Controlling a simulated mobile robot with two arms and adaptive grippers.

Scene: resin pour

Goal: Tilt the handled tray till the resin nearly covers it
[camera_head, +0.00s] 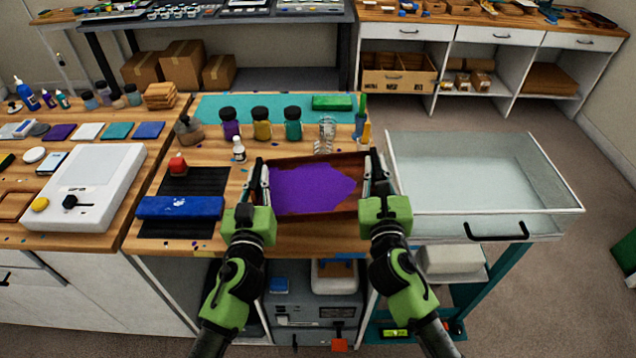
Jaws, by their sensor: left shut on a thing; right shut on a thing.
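The handled tray (310,214) is brown and wooden and sits between my two grippers over the front of the wooden bench. Purple resin (312,187) covers most of its floor. Brown wood stays bare at the right side, at the back right corner and in a strip along the left and front. My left gripper (262,185) is shut on the tray's left end. My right gripper (374,178) is shut on its right end. The handles are mostly hidden by the fingers. I cannot tell whether the tray touches the bench or how far it is tilted.
A blue block-like item (180,207) lies on a black mat (206,180) left of the tray. A white device (92,185) stands left.

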